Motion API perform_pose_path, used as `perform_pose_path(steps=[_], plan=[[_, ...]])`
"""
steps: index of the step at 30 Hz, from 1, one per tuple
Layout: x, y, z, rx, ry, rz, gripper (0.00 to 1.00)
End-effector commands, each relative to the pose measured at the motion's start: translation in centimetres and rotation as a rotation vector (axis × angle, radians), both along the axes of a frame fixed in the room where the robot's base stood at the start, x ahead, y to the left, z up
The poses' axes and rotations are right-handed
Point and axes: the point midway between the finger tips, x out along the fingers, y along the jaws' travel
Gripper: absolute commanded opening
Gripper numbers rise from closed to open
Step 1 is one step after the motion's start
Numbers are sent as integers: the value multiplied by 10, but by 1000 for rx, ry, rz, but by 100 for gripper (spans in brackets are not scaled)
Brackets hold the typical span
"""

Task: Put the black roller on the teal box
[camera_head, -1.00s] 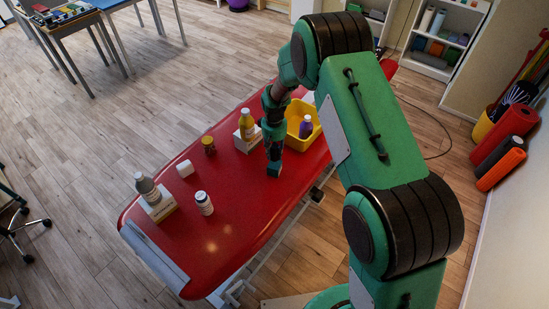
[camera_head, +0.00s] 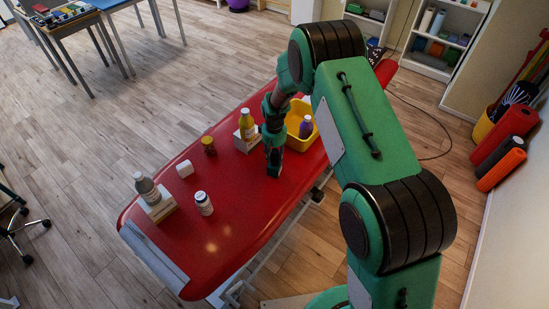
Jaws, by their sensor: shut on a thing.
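My gripper (camera_head: 273,168) points down at the red treatment table, just left of the yellow bin. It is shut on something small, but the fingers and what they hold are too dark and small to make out. I cannot pick out a black roller on the table; a dark rolled item (camera_head: 494,158) lies between red and orange rolls by the right wall. I see no clear teal box on the table; a small teal item (camera_head: 437,49) is on the back shelf.
The table's near end is clear.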

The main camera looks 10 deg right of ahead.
Motion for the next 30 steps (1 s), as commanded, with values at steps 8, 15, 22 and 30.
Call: perform_pose_path(steps=[8,15,22,30], plan=[[0,0,-3,0,0,0,49],[0,0,-2,0,0,0,49],[0,0,6,0,-1,0,49],[0,0,39,0,-1,0,49]])
